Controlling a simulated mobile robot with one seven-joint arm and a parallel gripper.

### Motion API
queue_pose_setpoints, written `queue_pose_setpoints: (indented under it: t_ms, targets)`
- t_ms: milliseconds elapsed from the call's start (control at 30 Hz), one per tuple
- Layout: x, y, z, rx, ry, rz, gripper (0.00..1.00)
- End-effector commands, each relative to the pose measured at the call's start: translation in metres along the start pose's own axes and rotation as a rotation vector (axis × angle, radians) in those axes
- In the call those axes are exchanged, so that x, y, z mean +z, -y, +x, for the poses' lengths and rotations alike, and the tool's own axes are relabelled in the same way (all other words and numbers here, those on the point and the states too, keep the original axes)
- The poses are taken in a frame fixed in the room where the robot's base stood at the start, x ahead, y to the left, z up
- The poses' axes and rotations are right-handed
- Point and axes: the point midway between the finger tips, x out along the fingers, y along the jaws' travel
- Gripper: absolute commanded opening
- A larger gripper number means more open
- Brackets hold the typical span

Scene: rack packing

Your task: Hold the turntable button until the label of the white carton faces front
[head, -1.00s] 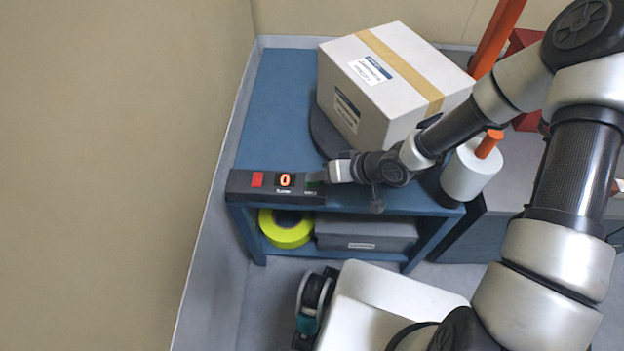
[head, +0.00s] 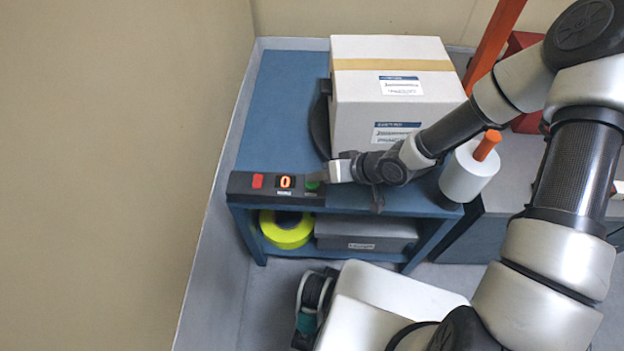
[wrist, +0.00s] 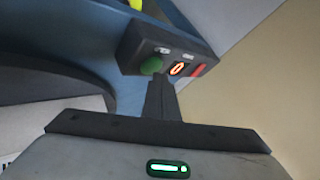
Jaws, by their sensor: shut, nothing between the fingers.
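The white carton (head: 350,112) sits on the dark turntable (head: 319,125), seen in the head view. A strip of tan tape crosses its top. Its front side, with a blue-and-white label (head: 397,132), faces the front, squarely or nearly so; my arm covers part of that side. A second label (head: 401,85) is on the top. The green button (head: 312,185) is at the right end of the black control box (head: 240,186). It also shows in the wrist view (wrist: 151,65). My gripper (head: 328,173) is shut and empty, its fingertips (wrist: 160,82) beside the button; contact cannot be told.
The box also carries a display (head: 286,182) reading 0 and a red button (head: 257,181). A white roll (head: 468,175) on an orange post stands right of the carton. Yellow tape (head: 286,229) and a grey bin (head: 365,235) lie on the shelf below.

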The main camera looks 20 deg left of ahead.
Motion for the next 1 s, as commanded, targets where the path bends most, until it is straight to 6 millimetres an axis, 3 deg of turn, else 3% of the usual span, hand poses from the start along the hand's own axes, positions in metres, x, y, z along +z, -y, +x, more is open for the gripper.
queue_pose_setpoints:
  t_ms: [467,1000]
  targets:
    - [-0.004,0.004,-0.006,0.0,-0.001,0.0,0.0]
    - [-0.029,0.029,-0.04,0.0,0.0,0.0,0.0]
